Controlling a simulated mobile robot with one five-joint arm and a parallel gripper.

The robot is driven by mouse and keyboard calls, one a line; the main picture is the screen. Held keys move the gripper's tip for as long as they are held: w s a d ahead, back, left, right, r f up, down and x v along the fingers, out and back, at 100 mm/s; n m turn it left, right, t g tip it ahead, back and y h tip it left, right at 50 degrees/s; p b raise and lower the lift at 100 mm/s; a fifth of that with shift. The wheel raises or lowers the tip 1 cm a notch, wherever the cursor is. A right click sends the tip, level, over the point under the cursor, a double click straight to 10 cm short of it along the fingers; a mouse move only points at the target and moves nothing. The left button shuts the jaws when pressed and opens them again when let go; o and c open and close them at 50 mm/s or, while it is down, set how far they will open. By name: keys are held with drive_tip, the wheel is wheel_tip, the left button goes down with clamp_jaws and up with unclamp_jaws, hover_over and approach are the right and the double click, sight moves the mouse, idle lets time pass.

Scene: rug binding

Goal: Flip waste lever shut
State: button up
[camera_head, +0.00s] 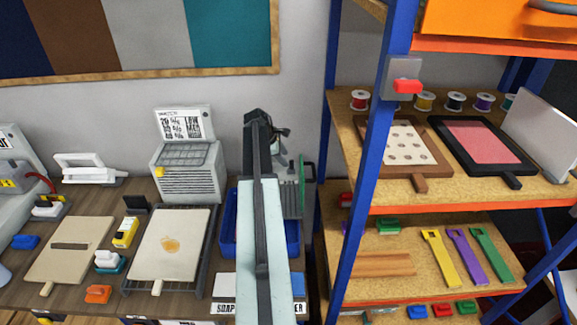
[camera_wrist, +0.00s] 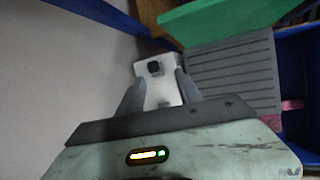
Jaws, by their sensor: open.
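A pale plate with a dark square knob (camera_wrist: 155,69) shows in the wrist view between and just beyond my fingertips. I cannot tell whether it is the waste lever, or which way it is set. My gripper (camera_wrist: 158,85) is open, one finger on each side of the plate; contact is unclear. In the head view my arm hides most of my gripper and whatever is in front of it, beside the grey ribbed board (camera_head: 291,195). That board also shows right of my fingers in the wrist view (camera_wrist: 235,75). A red lever on a grey plate (camera_head: 406,86) is fixed to the blue shelf post.
A blue basin (camera_head: 229,235) lies behind my arm. A green-edged panel (camera_wrist: 215,20) stands close right of my gripper. The blue-framed shelf (camera_head: 355,215) holds screens, spools and squeegees at right.

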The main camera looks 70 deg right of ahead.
sight(291, 164)
drive_tip(key=b+x, duration=0.3)
drive_tip(key=x, duration=0.1)
drive_tip(key=d+b+x, duration=0.1)
drive_tip(key=b+x, duration=0.2)
drive_tip(key=x, duration=0.1)
drive_tip(key=shift+w+d+f+b, duration=0.1)
drive_tip(key=shift+b, duration=0.3)
clamp_jaws()
idle(1.0)
